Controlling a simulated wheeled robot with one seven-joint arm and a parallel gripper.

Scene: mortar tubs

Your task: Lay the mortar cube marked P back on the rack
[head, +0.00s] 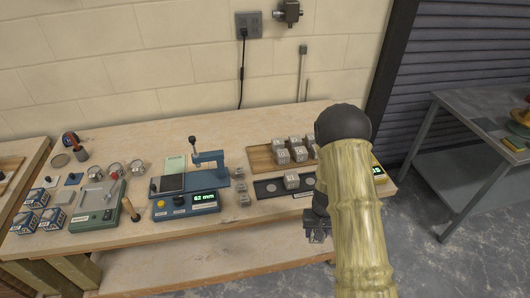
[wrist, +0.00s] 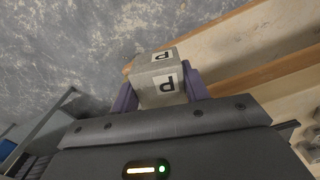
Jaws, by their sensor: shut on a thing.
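The grey mortar cube marked P (wrist: 157,80) is between the two purple fingers of my gripper (wrist: 160,88) in the wrist view. In the head view I cannot make out the cube clearly. The wooden rack (head: 259,158) stands at the back right of the bench with several grey cubes on it. My arm hides its right end.
A metal table (head: 470,120) stands at right.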

